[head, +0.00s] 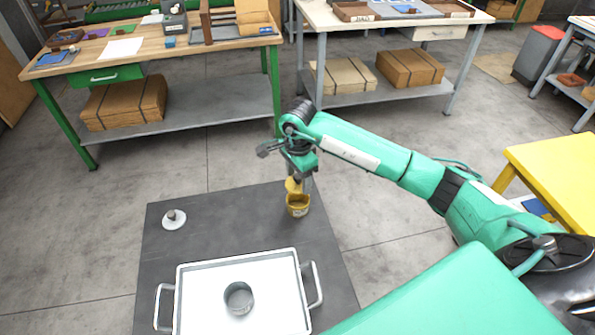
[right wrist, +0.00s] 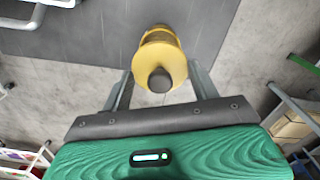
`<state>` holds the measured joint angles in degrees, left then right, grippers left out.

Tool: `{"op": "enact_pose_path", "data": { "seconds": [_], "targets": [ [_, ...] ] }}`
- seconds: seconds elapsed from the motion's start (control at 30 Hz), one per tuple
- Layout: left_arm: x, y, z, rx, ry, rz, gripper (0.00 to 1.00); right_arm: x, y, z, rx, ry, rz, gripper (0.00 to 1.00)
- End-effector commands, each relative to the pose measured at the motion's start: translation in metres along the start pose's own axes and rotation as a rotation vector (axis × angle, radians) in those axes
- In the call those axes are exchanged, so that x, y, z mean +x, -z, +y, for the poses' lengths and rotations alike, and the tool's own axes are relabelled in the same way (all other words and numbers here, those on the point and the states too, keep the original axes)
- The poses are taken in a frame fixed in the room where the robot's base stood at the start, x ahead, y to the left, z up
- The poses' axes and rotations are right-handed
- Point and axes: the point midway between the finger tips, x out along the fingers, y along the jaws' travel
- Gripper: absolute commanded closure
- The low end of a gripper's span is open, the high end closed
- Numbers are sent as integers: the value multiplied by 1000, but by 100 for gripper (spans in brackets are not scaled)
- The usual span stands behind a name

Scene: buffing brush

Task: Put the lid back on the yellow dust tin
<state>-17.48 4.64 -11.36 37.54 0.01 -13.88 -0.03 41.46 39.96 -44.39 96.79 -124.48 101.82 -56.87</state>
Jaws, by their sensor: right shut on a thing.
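The yellow dust tin (head: 298,208) stands upright near the far right corner of the dark table mat, its open mouth visible in the head view. The yellow lid (head: 292,186), a disc with a dark knob, is in my right gripper (head: 299,180), just above and behind the tin's rim, and looks tilted. In the right wrist view the lid (right wrist: 174,63) lies between the two fingers of the right gripper (right wrist: 160,85), with yellow of the tin (right wrist: 158,35) beyond it. Exact finger contact is hard to see. My left gripper is not in view.
A white tray (head: 190,300) with side handles holds a round grey tin (head: 238,298). A white disc with a dark knob (head: 173,219) lies at the mat's left. The dark surface (head: 225,215) between them is clear. Workbenches stand behind; a yellow table (head: 560,165) is right.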

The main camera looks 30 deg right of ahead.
Motion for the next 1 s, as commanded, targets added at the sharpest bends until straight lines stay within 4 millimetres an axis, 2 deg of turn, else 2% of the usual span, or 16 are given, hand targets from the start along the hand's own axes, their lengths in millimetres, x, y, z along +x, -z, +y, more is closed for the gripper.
{"op": "enact_pose_path", "data": {
  "seconds": [0.37, 0.5, 0.7, 1.0],
  "targets": [
    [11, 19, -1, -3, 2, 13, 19, 40, 0, 1, 0, -3, -1, 60],
    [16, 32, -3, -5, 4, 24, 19, 50, 0, 0, -1, 0, -1, 60],
    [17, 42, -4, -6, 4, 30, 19, 57, 0, 0, 0, 0, 0, 60],
    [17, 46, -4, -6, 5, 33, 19, 58, 0, 0, 0, -1, 0, 60]
  ]
}}
